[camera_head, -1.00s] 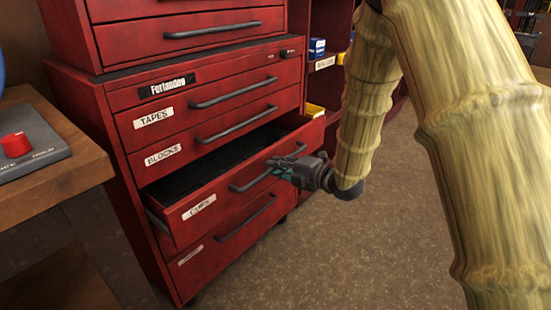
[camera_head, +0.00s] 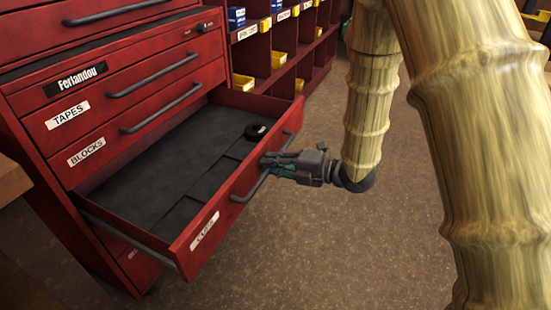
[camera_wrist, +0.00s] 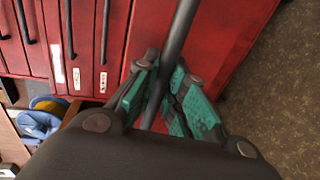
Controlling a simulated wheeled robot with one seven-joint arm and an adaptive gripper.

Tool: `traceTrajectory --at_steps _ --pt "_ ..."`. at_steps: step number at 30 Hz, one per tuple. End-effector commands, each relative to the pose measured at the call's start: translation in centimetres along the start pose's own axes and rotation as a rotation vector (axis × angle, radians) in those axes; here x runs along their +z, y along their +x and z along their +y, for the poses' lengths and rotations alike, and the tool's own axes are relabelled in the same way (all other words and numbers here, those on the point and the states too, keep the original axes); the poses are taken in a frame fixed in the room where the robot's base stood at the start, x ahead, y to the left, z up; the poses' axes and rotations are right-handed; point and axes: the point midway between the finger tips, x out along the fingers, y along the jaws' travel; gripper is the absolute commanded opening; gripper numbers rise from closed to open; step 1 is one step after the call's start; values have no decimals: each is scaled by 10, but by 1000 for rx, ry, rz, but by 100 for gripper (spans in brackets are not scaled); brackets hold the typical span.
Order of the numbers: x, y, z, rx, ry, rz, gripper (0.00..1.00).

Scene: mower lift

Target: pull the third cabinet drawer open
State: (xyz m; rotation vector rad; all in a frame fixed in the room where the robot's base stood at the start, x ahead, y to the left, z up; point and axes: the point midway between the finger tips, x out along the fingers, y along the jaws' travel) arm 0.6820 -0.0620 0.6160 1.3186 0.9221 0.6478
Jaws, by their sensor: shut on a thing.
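The red cabinet (camera_head: 150,60) has its third drawer (camera_head: 225,200), labelled below the TAPES and BLOCKS drawers, pulled well out. Its dark divided interior shows, with a small black round thing (camera_head: 257,131) at the far end. The drawer's dark bar handle (camera_head: 247,190) runs along its front. My gripper (camera_head: 272,165) is shut on that handle near its far end. In the wrist view the green-padded fingers close around the handle (camera_wrist: 180,45). The TAPES drawer (camera_head: 130,92) and BLOCKS drawer (camera_head: 155,125) above it are shut.
A red shelf unit (camera_head: 282,70) with yellow and blue bins stands behind the cabinet. A wooden table edge (camera_head: 12,180) is at the left. The brown floor (camera_head: 330,250) in front of the drawer is clear.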

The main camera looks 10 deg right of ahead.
Motion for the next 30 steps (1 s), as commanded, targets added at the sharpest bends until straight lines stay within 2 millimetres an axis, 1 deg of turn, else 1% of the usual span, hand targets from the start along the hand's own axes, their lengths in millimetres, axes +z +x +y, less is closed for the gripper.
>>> traceTrajectory --at_steps 3,12,13,16,17,26,30 --pt "-3 1 -1 -1 0 7 0" --pt "-3 1 -1 -2 0 8 0" --pt "-3 1 -1 -2 0 8 14" --pt "-3 1 -1 -2 0 7 32" --pt "-3 1 -1 -1 -1 7 34" --pt "-2 0 0 -1 -1 5 34" --pt "-1 -7 0 -1 -1 4 34"
